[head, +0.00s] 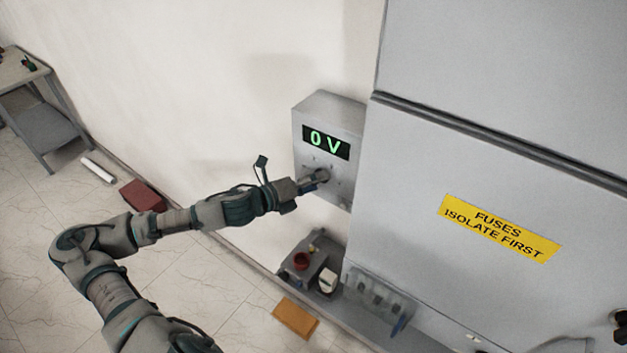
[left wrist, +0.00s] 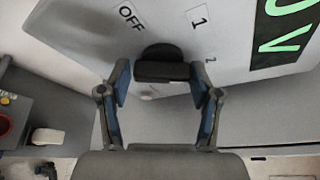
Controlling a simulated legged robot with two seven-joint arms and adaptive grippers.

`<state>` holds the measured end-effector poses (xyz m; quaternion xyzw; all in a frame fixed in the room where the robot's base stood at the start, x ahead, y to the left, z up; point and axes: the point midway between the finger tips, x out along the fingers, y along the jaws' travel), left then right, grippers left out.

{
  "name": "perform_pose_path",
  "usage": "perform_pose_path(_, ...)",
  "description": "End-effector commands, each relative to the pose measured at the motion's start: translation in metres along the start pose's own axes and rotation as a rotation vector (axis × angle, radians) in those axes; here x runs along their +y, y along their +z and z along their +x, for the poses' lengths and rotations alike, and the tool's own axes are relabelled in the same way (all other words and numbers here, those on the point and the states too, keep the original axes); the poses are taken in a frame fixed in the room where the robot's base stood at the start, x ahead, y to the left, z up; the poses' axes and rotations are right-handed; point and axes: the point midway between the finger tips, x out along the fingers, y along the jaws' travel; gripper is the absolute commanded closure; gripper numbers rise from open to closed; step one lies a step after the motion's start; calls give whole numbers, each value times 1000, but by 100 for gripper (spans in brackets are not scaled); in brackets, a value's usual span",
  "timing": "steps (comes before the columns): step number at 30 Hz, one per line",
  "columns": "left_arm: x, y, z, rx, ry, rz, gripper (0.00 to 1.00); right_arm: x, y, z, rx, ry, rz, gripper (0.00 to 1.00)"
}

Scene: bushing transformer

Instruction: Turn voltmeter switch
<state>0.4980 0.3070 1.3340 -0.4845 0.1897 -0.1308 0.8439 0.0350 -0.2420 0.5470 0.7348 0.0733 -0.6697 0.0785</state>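The voltmeter (head: 312,110) is a grey box on the wall beside the large grey cabinet. Its display (head: 326,142) reads "0 V" in green. The black switch knob (left wrist: 160,66) shows in the left wrist view, with the labels OFF, 1 and 2 around it. My left gripper (head: 318,178) is at the front of the box by the knob. In the left wrist view my left gripper (left wrist: 160,82) is open, its two blue-padded fingers on either side of the knob, with gaps visible. The head view hides most of the knob.
The grey cabinet (head: 500,120) with a yellow fuse warning label (head: 499,228) fills the right. A box with a red button (head: 302,261) sits low below the voltmeter. A table (head: 42,125) stands far left. An orange block (head: 295,317) and red block (head: 143,196) lie on the floor.

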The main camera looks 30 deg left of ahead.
Motion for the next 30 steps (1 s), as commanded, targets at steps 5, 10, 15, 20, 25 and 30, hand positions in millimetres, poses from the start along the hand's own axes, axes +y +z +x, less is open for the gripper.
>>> perform_pose_path(5,2,-1,0,1,4,-2,17,1,0,0,0,2,-1,60)
perform_pose_path(10,1,0,0,-1,2,0,17,3,1,0,-1,3,-1,60)
perform_pose_path(15,-7,6,-1,-4,0,1,17,3,1,0,0,2,-1,60)
perform_pose_path(20,-27,16,-6,-5,-3,1,17,2,0,0,0,1,-1,60)
perform_pose_path(25,-57,29,-12,-4,-12,1,17,1,1,0,1,0,0,60)
perform_pose_path(30,-81,37,-17,-3,-8,3,17,3,2,0,2,-3,-1,60)
